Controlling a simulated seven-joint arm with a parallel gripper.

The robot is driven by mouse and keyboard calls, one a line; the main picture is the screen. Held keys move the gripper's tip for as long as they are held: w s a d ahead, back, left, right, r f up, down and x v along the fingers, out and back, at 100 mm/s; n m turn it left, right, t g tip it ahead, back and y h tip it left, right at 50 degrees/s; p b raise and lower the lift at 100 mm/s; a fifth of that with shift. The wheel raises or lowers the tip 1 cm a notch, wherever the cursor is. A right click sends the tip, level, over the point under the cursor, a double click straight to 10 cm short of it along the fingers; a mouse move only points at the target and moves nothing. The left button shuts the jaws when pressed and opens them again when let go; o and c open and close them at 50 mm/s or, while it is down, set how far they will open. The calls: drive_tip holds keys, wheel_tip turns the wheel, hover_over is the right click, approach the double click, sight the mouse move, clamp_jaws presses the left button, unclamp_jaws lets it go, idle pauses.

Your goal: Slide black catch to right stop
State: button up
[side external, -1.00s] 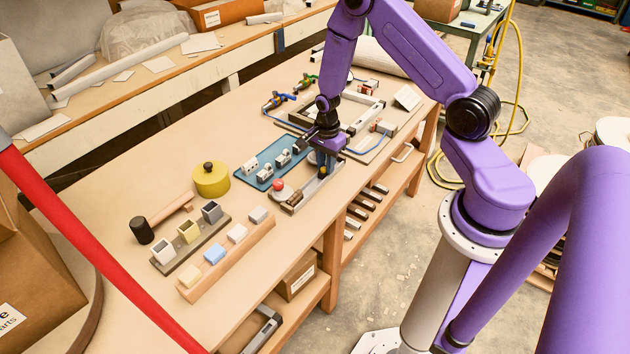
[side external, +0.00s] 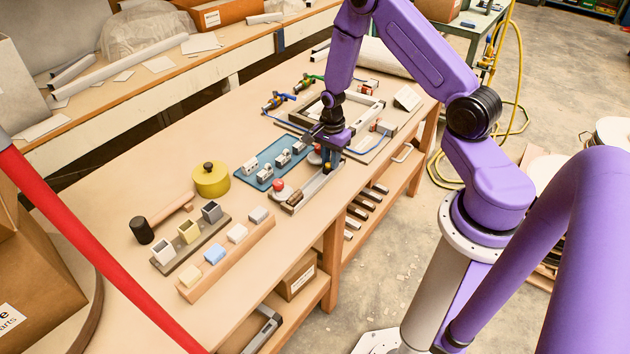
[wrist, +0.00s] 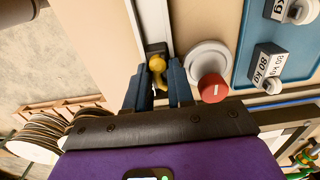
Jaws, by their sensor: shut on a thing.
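The black catch (wrist: 156,48) sits on a pale metal rail (wrist: 152,18) in the wrist view, with a yellow knob (wrist: 157,64) on it. My gripper (wrist: 157,78) has its two dark blue fingers on either side of the yellow knob and is shut on it. In the side view my gripper (side external: 330,168) points down over the far part of the rail (side external: 318,186).
A red button on a pale round base (wrist: 211,88) stands close beside the fingers. A blue tray (side external: 264,174) with grey weights lies left of the rail. A red knob (side external: 278,185) is by the rail's near end. A framed fixture (side external: 350,108) stands behind.

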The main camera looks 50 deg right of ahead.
drive_tip(key=shift+d, duration=0.9)
drive_tip(key=o, duration=0.9)
drive_tip(key=shift+c, duration=1.1)
drive_tip(key=shift+r, duration=0.1)
drive_tip(key=shift+r, duration=3.4)
